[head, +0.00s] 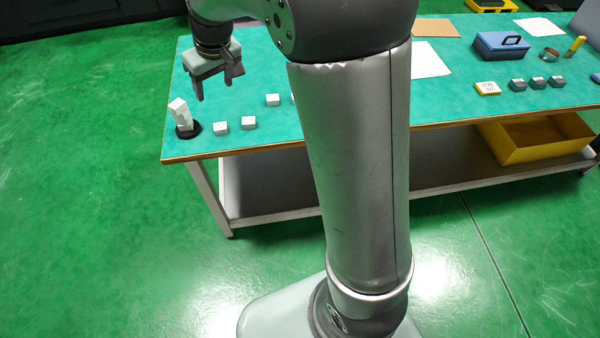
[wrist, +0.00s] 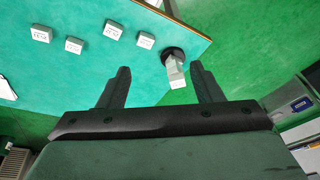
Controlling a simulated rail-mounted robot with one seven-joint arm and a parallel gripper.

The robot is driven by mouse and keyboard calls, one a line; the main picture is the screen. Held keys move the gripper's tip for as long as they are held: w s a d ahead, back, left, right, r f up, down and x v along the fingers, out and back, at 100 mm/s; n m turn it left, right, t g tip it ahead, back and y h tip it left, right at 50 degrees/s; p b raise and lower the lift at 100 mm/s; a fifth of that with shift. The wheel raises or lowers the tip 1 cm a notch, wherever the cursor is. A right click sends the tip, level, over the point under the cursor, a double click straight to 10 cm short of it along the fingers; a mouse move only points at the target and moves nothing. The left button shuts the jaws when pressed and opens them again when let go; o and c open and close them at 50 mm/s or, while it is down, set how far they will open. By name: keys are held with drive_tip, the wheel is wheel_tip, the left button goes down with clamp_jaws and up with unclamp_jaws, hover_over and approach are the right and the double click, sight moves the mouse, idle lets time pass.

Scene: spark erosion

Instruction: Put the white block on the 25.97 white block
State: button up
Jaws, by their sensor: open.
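A small stack of white blocks (head: 181,112) stands on a round black base (head: 189,131) near the table's left front corner. Its upper block sits tilted or turned. The stack also shows in the wrist view (wrist: 174,70), between my fingers in the picture. My gripper (head: 214,88) is open and empty, above the table and to the right of the stack; its fingers show in the wrist view (wrist: 160,70). Loose white blocks lie on the table, among them a front-left one (head: 220,128), another beside it (head: 249,123) and one farther back (head: 273,100).
The green table (head: 240,146) has its front edge close to the blocks. At right are a blue case (head: 500,45), a yellow block (head: 487,88) and several dark grey blocks (head: 537,83). A yellow bin (head: 535,140) is below. My arm hides the table's middle.

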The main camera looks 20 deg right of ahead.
drive_tip(key=s+d+f+m, duration=0.1)
drive_tip(key=s+d, duration=0.2)
drive_tip(key=s, duration=0.7)
drive_tip(key=s+d+f+m+g+h, duration=0.1)
drive_tip(key=s+d, duration=0.2)
drive_tip(key=s, duration=0.6)
drive_tip(key=s+d+f+m+g, duration=0.1)
drive_tip(key=s+d+f, duration=0.1)
drive_tip(key=s, duration=0.8)
drive_tip(key=shift+s+d+m+h, duration=0.3)
drive_tip(key=shift+d+m, duration=0.1)
drive_tip(key=shift+d, duration=0.25)
